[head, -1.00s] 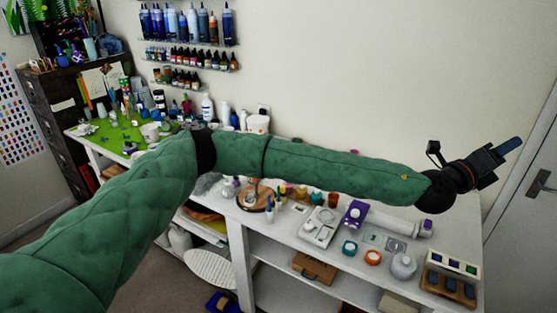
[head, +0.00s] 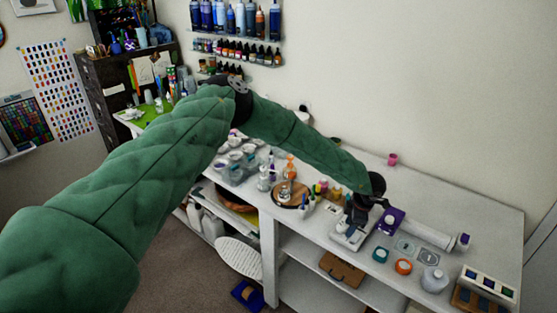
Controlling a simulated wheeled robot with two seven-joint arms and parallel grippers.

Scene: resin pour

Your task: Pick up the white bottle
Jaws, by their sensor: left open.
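A squat white bottle (head: 434,280) stands upright on the white table near its right front, beside an orange ring-shaped lid. Small white bottles (head: 264,180) stand further left, near a round wooden board. My left arm, in a green quilted sleeve, reaches across the table. My left gripper (head: 357,214) is open, low over the table by the white scale, to the left of the squat bottle and apart from it. Its fingertips are small and dark, hard to make out. My right gripper is out of view.
A purple box (head: 390,221) and a white roll (head: 425,233) lie just right of my gripper. A teal lid (head: 380,255), an orange lid (head: 403,267) and a swatch rack (head: 488,284) are near the front edge. The table's back right is mostly clear.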

